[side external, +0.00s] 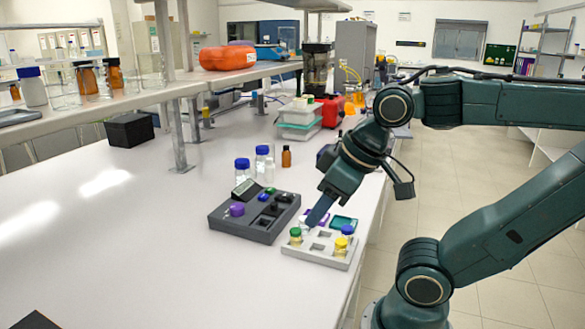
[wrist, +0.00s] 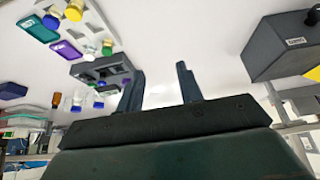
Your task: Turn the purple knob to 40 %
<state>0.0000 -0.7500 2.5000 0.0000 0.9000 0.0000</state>
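The purple knob (side external: 236,209) sits on the left part of a dark grey rig panel (side external: 262,236) on the bench. My gripper (side external: 312,222) is to the right of the knob, over the light tray, and does not touch the knob. In the wrist view my gripper (wrist: 159,72) has its two fingers apart with nothing between them. The grey panel (wrist: 88,70) shows left of the fingers in that view, partly behind one finger. I cannot make out the knob's setting.
A light tray (side external: 318,256) with several capped vials and coloured pieces stands right of the panel, near the bench edge. Blue-capped bottles (side external: 242,170) and a brown bottle (side external: 286,157) stand behind the panel. The bench left of the panel is clear.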

